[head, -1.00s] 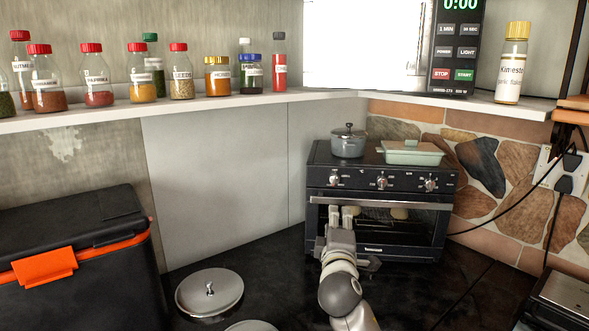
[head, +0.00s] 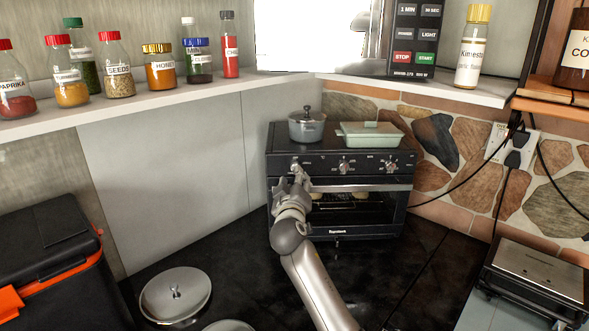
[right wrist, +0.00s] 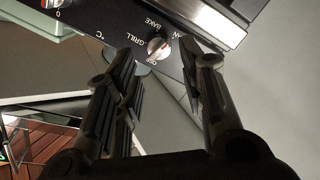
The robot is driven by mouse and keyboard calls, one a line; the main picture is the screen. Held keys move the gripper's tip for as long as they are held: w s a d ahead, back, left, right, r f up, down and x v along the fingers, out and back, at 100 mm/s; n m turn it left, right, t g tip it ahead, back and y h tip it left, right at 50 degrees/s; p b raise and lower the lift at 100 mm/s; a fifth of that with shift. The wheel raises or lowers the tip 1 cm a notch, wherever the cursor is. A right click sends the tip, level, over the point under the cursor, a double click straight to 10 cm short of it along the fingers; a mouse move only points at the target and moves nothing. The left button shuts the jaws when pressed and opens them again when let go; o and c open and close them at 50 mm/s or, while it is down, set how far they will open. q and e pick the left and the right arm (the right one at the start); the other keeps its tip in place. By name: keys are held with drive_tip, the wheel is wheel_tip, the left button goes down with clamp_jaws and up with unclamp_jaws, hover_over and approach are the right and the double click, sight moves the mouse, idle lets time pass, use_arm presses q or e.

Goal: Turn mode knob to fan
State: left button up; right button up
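The black toaster oven (head: 350,235) stands at the back of the counter, with a row of knobs on its upper front. The mode knob (right wrist: 158,47) shows in the right wrist view beside the words OFF, GRILL and BAKE, and a partly covered word ending in "AN". My right gripper (head: 298,172) is at the oven's left knob in the head view and mostly hides it. In the right wrist view the gripper (right wrist: 158,55) is open, with the knob seen between its fingertips. I cannot tell whether they touch it. My left gripper is not in view.
A grey pot (head: 307,128) and a pale green dish (head: 370,135) stand on the oven. A shelf (head: 200,98) with spice jars runs above. A black box (head: 50,250) stands at left, lids (head: 175,293) at front, a metal appliance (head: 540,268) at right.

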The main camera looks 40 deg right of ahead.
drive_tip(key=shift+p+x, duration=0.75)
drive_tip(key=shift+x, duration=2.2)
drive_tip(key=c, duration=0.7)
drive_tip(key=shift+f+m+b, duration=0.2)
drive_tip(key=shift+m+b, duration=0.7)
drive_tip(key=shift+b, duration=0.15)
drive_tip(key=shift+c, duration=0.2)
drive_tip(key=shift+r+m+b, duration=0.15)
drive_tip(key=shift+m+b, duration=0.15)
drive_tip(key=shift+m, duration=0.3)
